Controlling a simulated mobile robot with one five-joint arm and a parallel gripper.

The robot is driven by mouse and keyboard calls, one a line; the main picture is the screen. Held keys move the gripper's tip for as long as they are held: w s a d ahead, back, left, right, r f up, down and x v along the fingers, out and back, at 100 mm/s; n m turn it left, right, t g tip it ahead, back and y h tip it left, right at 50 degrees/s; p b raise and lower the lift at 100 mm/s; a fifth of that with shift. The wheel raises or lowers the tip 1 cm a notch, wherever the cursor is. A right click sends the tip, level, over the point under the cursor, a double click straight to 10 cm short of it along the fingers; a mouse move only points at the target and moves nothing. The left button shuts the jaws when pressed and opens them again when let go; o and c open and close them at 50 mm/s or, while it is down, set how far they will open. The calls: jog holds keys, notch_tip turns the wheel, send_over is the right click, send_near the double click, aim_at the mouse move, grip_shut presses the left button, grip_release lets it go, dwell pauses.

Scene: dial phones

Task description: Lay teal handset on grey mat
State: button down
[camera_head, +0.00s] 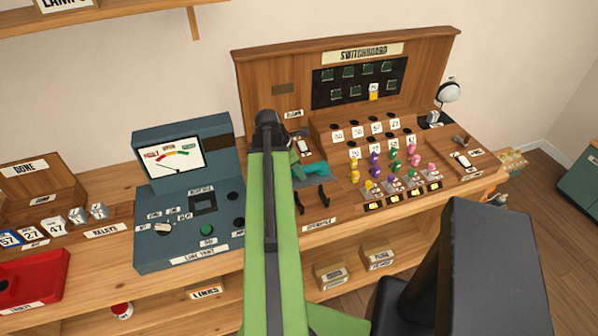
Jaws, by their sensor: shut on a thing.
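The teal handset (315,168) is on the left part of the switchboard desk, just behind a pair of dark cradle hooks (311,197). My green arm reaches up from the bottom of the view to it. My gripper (299,169) is small and partly hidden behind the arm, at the left end of the handset, and is shut on it. I cannot tell whether the handset touches the desk. I cannot clearly make out the grey mat; the arm covers part of the desk.
The line test box (188,245) stands left of my arm. Coloured plugs (396,165) stand in rows to the right of the handset. The upright switchboard panel (350,80) closes the back. A desk lamp (447,92) is at the right. A red tray (38,280) lies far left.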

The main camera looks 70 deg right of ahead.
jog(key=c, duration=1.1)
grip_release()
jog(key=shift+f, duration=0.1)
jog(key=shift+r+p, duration=0.5)
jog(key=p+v, duration=1)
jog(key=v, duration=0.1)
jog(key=shift+w+a+r, duration=0.15)
jog(key=shift+w, duration=0.05)
